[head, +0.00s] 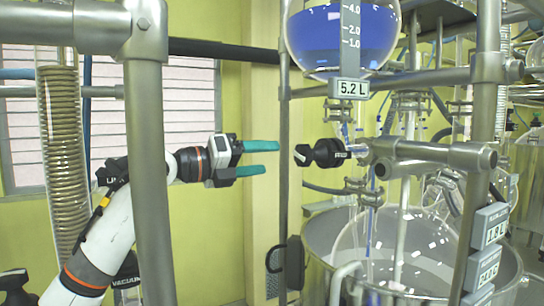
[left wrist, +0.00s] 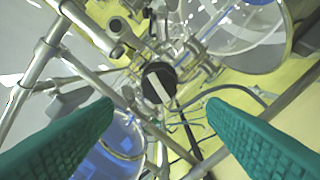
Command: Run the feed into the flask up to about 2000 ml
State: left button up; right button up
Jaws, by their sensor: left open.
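The feed vessel (head: 342,42) holds blue liquid at the top of the head view. The display below it (head: 348,88) reads 5.2 L. A black valve knob (head: 318,152) with a pale bar sits on the pipework below it. The large clear glass flask (head: 398,262) is lower right, partly hidden by frame tubes. My left gripper (head: 272,158) has teal fingers, open and empty, just left of the knob, pointing at it with a gap. In the left wrist view the knob (left wrist: 160,83) is ahead between the fingertips, its pale bar slanted. My right gripper does not show.
Metal frame posts (head: 152,190) and cross tubes (head: 440,153) surround the glassware. A tilted volume display (head: 491,227) shows a value in litres, hard to read, above another display (head: 483,269). A coiled condenser (head: 62,150) stands at left.

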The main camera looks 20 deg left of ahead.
aim_at(299, 155)
pick_arm(q)
jog(key=w+d+m+p, duration=0.2)
jog(key=m+p, duration=0.1)
jog(key=p, duration=0.1)
jog(key=w+d+m+p, duration=0.2)
jog(key=w+m+p, duration=0.1)
jog(key=p, duration=0.1)
jog(key=w+d+m+p, duration=0.2)
jog(key=w+m+p, duration=0.1)
jog(key=m+p, duration=0.1)
jog(key=shift+w+d+r, duration=0.25)
jog(key=shift+d, duration=0.15)
jog(key=shift+w+d+f+p, duration=0.15)
jog(key=shift+w+d+p, duration=0.15)
jog(key=shift+w+p, duration=0.1)
